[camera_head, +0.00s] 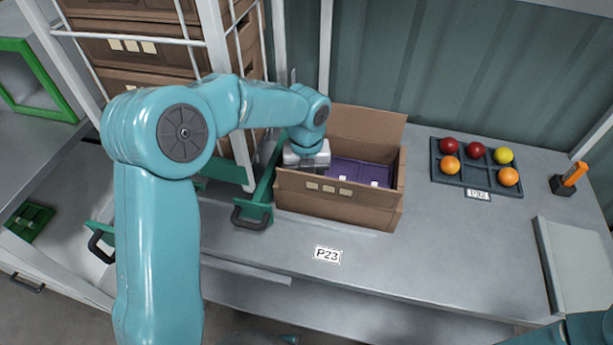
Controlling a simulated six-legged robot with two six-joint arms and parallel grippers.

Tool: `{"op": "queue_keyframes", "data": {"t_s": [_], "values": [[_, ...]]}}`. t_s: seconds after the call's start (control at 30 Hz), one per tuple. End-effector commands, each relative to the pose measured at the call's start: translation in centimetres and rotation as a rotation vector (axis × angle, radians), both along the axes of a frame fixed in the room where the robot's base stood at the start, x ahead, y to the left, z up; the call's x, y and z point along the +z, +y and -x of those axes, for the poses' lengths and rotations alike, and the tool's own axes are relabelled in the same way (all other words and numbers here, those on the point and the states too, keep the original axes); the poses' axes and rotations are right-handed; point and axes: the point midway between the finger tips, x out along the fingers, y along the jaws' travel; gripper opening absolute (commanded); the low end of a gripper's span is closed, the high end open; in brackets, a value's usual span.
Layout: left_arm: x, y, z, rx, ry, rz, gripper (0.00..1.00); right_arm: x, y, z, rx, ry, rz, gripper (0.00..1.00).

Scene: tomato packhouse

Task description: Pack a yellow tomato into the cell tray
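A yellow tomato (503,156) sits in the back right cell of a dark tray divided into cells (436,176) on the right of the bench. Red and orange tomatoes fill other cells; the front middle cell looks empty. A purple tray (345,172) lies inside an open cardboard box (340,205) at the middle of the bench. My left gripper (308,166) points down into the left side of this box. Its fingertips are hidden by the box and the gripper body, so I cannot tell whether it holds anything. My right gripper is out of view.
A black stand with an orange piece (571,178) is right of the dark tray, with a pale panel (580,264) nearer. Stacked brown crates (140,50) stand behind left. Bench between box and dark tray is clear.

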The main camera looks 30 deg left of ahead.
Motion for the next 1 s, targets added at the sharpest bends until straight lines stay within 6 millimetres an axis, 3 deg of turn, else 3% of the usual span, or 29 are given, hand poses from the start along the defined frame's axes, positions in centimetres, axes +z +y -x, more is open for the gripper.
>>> {"op": "queue_keyframes", "data": {"t_s": [0.3, 0.33, 0.4, 0.6, 0.7, 1.0], "values": [[-0.04, 0.01, -0.01, 0.000, 0.000, 0.000, 0.39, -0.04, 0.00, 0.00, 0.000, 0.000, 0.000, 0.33], [-0.04, 0.00, 0.00, 0.000, 0.000, 0.000, 0.60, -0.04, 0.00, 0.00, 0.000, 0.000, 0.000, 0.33], [-0.04, 0.00, 0.00, 0.000, 0.000, 0.000, 0.83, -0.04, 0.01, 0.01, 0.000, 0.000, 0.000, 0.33], [-0.04, 0.01, 0.00, 0.000, 0.000, 0.000, 0.83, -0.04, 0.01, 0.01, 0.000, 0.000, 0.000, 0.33], [-0.05, 0.01, 0.01, 0.000, 0.000, 0.000, 0.66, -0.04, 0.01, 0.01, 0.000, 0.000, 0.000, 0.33], [-0.05, 0.00, 0.00, 0.000, 0.000, 0.000, 0.66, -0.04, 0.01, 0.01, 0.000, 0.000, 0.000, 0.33]]}}
